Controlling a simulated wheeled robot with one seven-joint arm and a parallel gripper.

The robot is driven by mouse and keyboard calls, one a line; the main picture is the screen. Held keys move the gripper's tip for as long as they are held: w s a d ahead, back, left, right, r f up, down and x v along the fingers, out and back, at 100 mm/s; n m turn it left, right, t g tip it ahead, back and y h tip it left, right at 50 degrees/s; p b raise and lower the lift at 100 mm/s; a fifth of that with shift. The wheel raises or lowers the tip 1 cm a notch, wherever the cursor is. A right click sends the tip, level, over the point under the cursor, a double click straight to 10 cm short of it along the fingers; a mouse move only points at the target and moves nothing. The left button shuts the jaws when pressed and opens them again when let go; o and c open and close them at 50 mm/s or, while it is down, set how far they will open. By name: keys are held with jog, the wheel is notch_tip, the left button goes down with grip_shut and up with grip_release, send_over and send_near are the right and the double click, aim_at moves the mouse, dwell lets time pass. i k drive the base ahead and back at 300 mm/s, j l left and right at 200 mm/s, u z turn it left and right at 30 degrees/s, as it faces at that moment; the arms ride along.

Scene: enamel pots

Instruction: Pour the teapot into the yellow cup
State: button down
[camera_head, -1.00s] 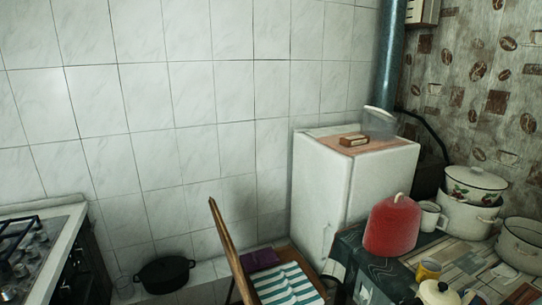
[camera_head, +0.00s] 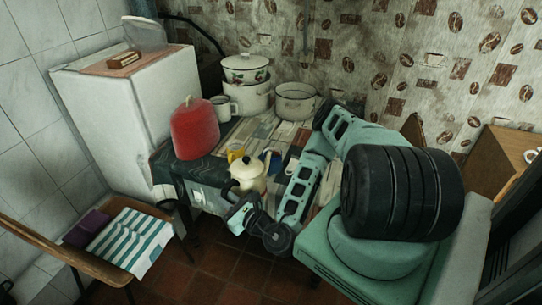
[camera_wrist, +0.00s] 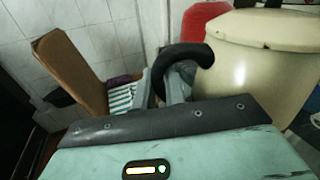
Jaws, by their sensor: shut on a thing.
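The cream teapot (camera_head: 250,174) with a dark lid knob and black handle is near the front edge of the table. It looks upright; I cannot tell whether its base touches the table. My gripper (camera_head: 232,194) is at the handle on the teapot's near left side. In the wrist view my gripper (camera_wrist: 178,88) is shut on the black handle (camera_wrist: 184,54), with the teapot body (camera_wrist: 258,72) to the right. The yellow cup (camera_head: 236,151) stands on the table just behind the teapot, partly hidden by it. The cup does not show in the wrist view.
A red rounded object (camera_head: 195,130) stands left of the cup. A white mug (camera_head: 221,107), a lidded pot (camera_head: 246,92) and an open pot (camera_head: 295,102) stand behind. A chair with a striped cloth (camera_head: 128,240) is at the lower left. My arm covers the table's right part.

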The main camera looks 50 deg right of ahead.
aim_at(234, 155)
jog(key=k+l+z, duration=0.1)
jog(key=l, duration=0.3)
jog(key=k+l, duration=0.2)
jog(key=l, duration=0.2)
jog(key=k+l+z, duration=0.15)
jog(key=l, duration=0.25)
jog(key=i+j+u, duration=0.2)
jog(key=u, duration=0.25)
jog(key=i+u, duration=0.4)
